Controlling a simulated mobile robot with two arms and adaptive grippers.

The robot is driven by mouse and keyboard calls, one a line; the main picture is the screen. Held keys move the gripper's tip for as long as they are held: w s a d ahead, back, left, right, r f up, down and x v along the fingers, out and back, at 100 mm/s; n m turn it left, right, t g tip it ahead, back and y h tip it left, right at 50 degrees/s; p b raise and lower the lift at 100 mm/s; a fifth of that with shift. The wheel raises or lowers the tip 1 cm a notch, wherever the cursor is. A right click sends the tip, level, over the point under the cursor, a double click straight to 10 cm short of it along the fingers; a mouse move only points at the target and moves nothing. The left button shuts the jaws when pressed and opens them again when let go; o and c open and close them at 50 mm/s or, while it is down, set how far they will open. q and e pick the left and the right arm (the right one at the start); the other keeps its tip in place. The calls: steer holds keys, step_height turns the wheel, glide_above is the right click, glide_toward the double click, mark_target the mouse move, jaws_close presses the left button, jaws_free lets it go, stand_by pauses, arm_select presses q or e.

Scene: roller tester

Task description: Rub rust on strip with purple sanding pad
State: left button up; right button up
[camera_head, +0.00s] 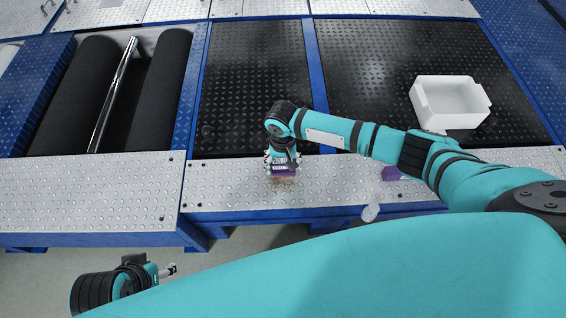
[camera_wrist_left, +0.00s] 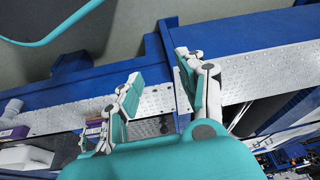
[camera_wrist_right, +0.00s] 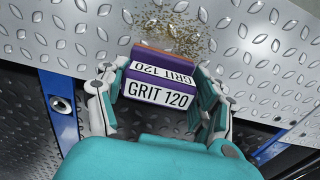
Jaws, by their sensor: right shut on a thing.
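The purple sanding pad (camera_wrist_right: 160,85), labelled GRIT 120, is held between the fingers of my right gripper (camera_wrist_right: 158,100). In the head view the pad (camera_head: 284,170) is at the silver tread-plate strip (camera_head: 235,186), below my right gripper (camera_head: 283,160). Its orange-brown edge faces the rust (camera_wrist_right: 178,35), a speckled brown patch on the strip just beyond the pad in the right wrist view. Whether the pad touches the plate is unclear. My left gripper (camera_wrist_left: 158,90) is open and empty, and in the head view it hangs in front of the strip (camera_head: 170,270).
A second purple block (camera_head: 392,174) lies on the strip to the right, partly behind my right arm. A whitish bottle-like thing (camera_head: 371,212) lies near the front edge. A white bin (camera_head: 450,105) stands on the black plate. Black rollers (camera_head: 80,90) are at the left.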

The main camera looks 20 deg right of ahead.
steer(key=shift+f, duration=0.3)
steer(key=shift+r, duration=0.1)
stand_by(0.3)
